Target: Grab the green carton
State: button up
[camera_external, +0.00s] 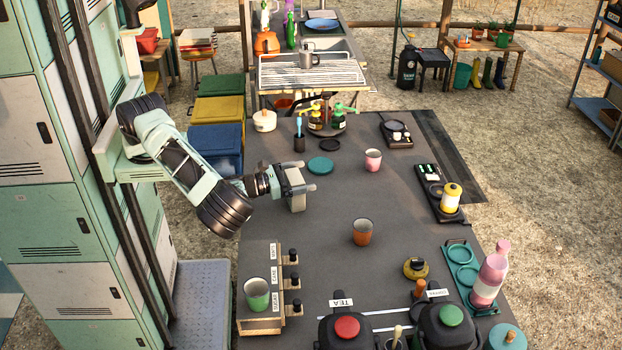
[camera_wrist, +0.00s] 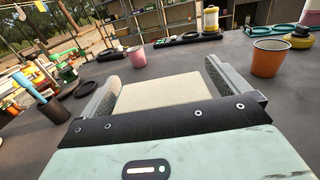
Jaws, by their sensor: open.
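My gripper (camera_external: 306,178) is open, low over the left part of the dark table, to the left of the pink cup. In the wrist view my gripper (camera_wrist: 168,68) has its two grey fingers wide apart. A pale beige, flat-faced block (camera_wrist: 165,92) shows between them; I cannot tell whether it is a carton or whether the fingers touch it. No clearly green carton shows in either view. A green cup (camera_external: 257,294) stands on the wooden rack at the front left.
The dark table (camera_external: 310,230) has free room around the orange cup (camera_external: 362,232). A pink bottle (camera_external: 490,275) and black canisters (camera_external: 345,332) crowd the front. Lockers (camera_external: 45,220) stand at left.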

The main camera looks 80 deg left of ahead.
jog(key=c, duration=1)
